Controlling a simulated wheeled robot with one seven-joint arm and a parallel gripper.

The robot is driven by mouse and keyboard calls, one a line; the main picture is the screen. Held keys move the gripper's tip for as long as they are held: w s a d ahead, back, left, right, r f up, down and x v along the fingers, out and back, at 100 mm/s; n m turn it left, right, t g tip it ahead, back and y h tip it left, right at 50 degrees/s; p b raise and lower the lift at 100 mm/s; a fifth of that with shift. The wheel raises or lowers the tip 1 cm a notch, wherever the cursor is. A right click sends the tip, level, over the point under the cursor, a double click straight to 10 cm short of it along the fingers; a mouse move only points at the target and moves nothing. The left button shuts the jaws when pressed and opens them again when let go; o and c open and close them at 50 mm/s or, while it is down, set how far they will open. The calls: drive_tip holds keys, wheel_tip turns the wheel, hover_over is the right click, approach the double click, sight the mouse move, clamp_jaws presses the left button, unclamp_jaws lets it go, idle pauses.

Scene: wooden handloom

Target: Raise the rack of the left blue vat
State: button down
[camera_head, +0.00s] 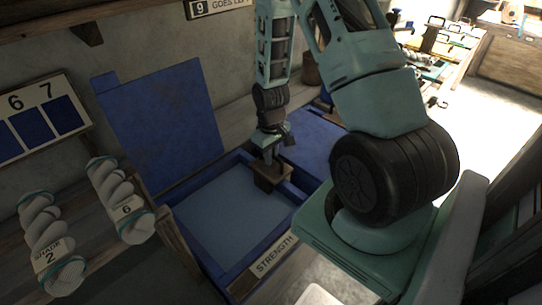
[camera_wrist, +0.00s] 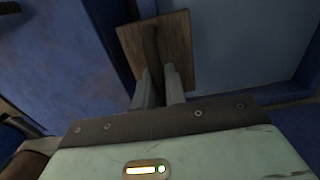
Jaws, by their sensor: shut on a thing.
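The left blue vat (camera_head: 150,196) stands below the wall with its blue lid (camera_head: 160,120) tilted up behind it. Flat grey-blue liquid (camera_head: 225,215) fills it. A brown wooden piece, apparently the top of the rack (camera_head: 272,180), is at the vat's right side, near the rim. It also shows in the wrist view as a wooden plate with a dark upright grip (camera_wrist: 181,42). My gripper (camera_head: 270,158) points down over it. In the wrist view its fingers (camera_wrist: 160,86) are closed around the grip. Whatever hangs below the plate is hidden.
A second blue vat (camera_head: 312,140) with a flat top adjoins on the right. A "STRENGTH" label (camera_head: 272,256) is on the front rim. Twisted skeins (camera_head: 122,200) marked 6 and 2 lie on a ledge at left, below a shade card (camera_head: 40,118). A wooden shelf (camera_head: 90,20) overhangs.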

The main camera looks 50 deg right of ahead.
wheel_tip(320, 180, up, 16)
drive_tip(key=p, duration=1.3)
drive_tip(key=shift+r, duration=0.25)
drive_tip(key=shift+c, duration=1)
unclamp_jaws()
wheel_tip(320, 180, up, 7)
drive_tip(key=p, duration=0.6)
